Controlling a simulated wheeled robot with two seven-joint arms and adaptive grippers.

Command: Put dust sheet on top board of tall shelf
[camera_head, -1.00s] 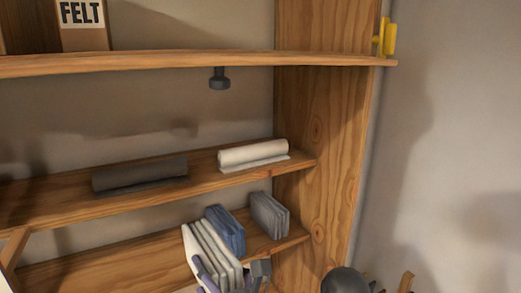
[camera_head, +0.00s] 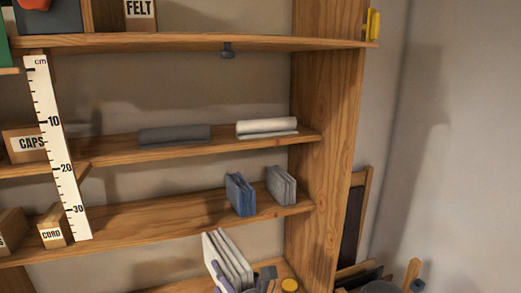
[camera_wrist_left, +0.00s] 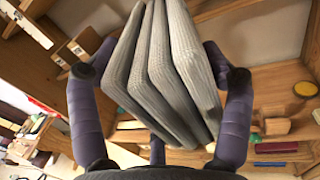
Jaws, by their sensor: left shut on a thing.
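My left gripper (camera_head: 244,279) is shut on a pale folded cloth, which I take as the dust sheet (camera_head: 229,256). The cloth stands on edge, tilted, at the bottom of the head view, in front of the lower part of the shelf. In the left wrist view the folded dust sheet (camera_wrist_left: 165,75) sits between the purple fingers of the gripper (camera_wrist_left: 157,75). The tall shelf's highest board in view (camera_head: 230,43) runs across the top of the head view, well above the cloth. My right gripper is not in view.
The highest board holds a FELT box (camera_head: 140,14) at left and a yellow thing (camera_head: 373,24) at its right end; between them is clear. Below are a white roll (camera_head: 266,128), a dark roll (camera_head: 174,135), and blue (camera_head: 240,195) and grey (camera_head: 281,185) folded cloths. A ruler (camera_head: 58,150) stands left.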

